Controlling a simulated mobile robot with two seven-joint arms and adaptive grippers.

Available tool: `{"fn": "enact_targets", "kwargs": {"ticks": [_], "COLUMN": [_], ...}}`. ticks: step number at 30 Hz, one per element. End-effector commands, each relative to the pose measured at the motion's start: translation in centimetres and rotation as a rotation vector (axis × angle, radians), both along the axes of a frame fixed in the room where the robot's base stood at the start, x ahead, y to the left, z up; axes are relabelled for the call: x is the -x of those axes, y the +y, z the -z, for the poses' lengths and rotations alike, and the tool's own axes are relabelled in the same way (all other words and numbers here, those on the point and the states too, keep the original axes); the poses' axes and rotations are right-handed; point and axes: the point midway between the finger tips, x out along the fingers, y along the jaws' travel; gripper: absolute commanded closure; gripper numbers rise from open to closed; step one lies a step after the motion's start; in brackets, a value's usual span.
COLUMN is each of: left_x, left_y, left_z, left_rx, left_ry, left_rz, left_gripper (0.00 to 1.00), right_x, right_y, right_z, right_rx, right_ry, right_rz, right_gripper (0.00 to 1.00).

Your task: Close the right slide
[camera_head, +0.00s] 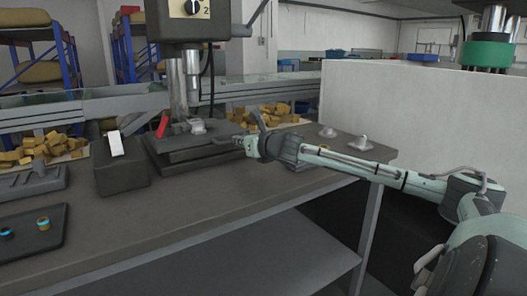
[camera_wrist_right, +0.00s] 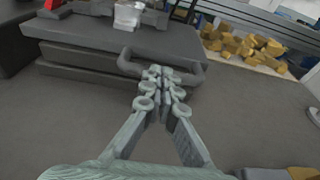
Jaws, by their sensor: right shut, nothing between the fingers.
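The right slide (camera_wrist_right: 95,52) is a dark grey plate low in the machine's base, with a U-shaped handle (camera_wrist_right: 196,78) on its front. In the head view the machine base (camera_head: 180,158) stands on the bench under the press head. My right gripper (camera_head: 246,143) is at the right side of that base. In the right wrist view its fingertips (camera_wrist_right: 161,80) are together, with nothing between them, and overlap the middle of the handle bar. I cannot tell whether they touch it. The fingers hide part of the handle. My left gripper is out of view.
A dark box (camera_head: 122,172) with a white top piece stands left of the machine. A black tray (camera_head: 30,245) with blue-ringed parts lies at the front left. Small pale fittings (camera_head: 361,143) stand on the bench's right end. Yellow blocks (camera_head: 272,114) lie behind.

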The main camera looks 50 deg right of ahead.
Motion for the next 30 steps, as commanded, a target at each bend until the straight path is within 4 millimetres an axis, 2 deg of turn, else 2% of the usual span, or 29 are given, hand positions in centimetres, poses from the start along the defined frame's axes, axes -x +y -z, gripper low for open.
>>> {"fn": "enact_targets", "kwargs": {"ticks": [6, 19, 30], "left_x": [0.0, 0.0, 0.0], "left_y": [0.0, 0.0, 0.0], "left_z": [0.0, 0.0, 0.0], "left_rx": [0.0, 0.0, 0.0], "left_ry": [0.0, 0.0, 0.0], "left_rz": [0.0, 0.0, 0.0], "left_gripper": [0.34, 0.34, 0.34], "right_x": [1.8, 3.8, 9.1], "right_y": [0.7, 1.4, 2.5], "right_z": [0.2, -0.2, -1.4], "right_rx": [0.0, 0.0, -0.006], "right_ry": [0.01, 0.012, 0.008], "right_rz": [-0.005, -0.009, -0.007], "right_gripper": [1.0, 1.0, 1.0]}}
